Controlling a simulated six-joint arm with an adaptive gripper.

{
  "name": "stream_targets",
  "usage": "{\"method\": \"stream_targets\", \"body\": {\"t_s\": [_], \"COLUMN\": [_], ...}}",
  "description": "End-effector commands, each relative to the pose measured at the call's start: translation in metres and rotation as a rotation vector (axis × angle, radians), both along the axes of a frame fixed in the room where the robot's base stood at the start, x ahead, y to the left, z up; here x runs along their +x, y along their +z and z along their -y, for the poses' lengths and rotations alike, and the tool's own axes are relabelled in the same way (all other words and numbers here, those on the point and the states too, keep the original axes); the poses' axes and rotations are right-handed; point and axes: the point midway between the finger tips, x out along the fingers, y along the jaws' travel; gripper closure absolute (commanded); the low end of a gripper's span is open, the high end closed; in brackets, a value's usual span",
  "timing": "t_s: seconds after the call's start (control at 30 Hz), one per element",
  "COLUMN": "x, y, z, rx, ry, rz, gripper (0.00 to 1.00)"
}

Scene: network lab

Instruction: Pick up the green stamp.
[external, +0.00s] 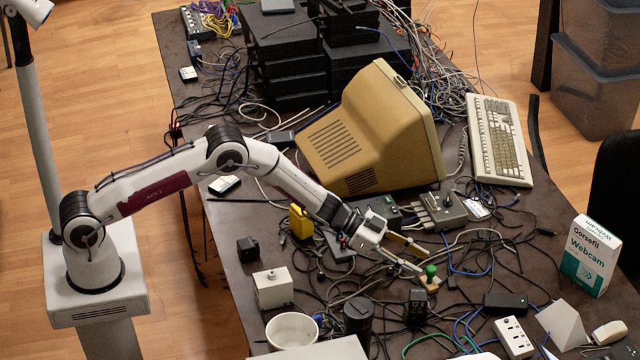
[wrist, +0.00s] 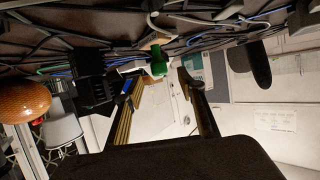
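The green stamp (external: 431,270) has a small green knob on a pale wooden base and stands on the cluttered table (external: 235,285), among cables. My gripper (external: 422,262) is open and low over the table, its two long fingers pointing at the stamp. In the wrist view the stamp (wrist: 158,68) appears in the gap between the two fingertips of my gripper (wrist: 159,79), at or just beyond them. I cannot tell whether a finger touches it. Nothing is held.
Loose cables surround the stamp. A black adapter (external: 505,304) lies to its right, and a dark cylinder (external: 358,315) stands front left. A webcam box (external: 590,257) stands at the right. A beige monitor (external: 365,135) and grey switch box (external: 440,210) are behind my gripper.

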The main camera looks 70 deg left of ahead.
Motion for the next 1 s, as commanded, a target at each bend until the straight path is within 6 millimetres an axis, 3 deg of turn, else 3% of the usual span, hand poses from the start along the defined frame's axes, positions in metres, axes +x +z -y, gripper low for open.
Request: {"method": "stream_targets", "body": {"t_s": [0.27,1.0], "x": [0.003,0.037], "y": [-0.002,-0.018], "z": [0.003,0.029], "rx": [0.001,0.002], "ry": [0.000,-0.001], "rz": [0.001,0.000], "gripper": [0.60,0.60]}}
